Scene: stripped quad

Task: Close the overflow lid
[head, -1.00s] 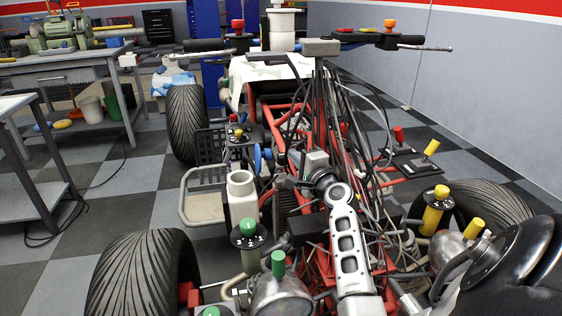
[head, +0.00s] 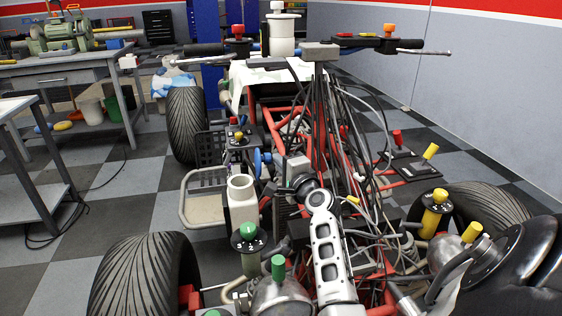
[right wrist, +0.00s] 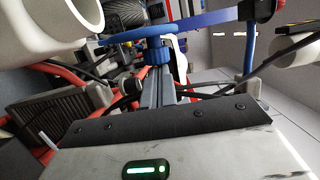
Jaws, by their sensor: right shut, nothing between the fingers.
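The overflow tank (head: 243,205) is a white container with a round, uncovered neck, left of the bike's middle in the head view. Its white neck also shows at the upper left of the right wrist view (right wrist: 45,35). A blue disc, which looks like the overflow lid (head: 261,161), stands on edge beside and behind the neck, apart from the opening. In the right wrist view the blue lid (right wrist: 145,33) lies across the top. My right gripper (right wrist: 158,72) is shut and empty, its tips close to the lid's blue knob; contact is unclear. My left gripper is out of view.
Black cables and red frame tubes (head: 285,125) crowd the space around my right arm. A green-topped knob (head: 248,232) stands in front of the tank. A wire-edged footrest (head: 203,200) lies left of it. Handlebars (head: 300,48) cross behind.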

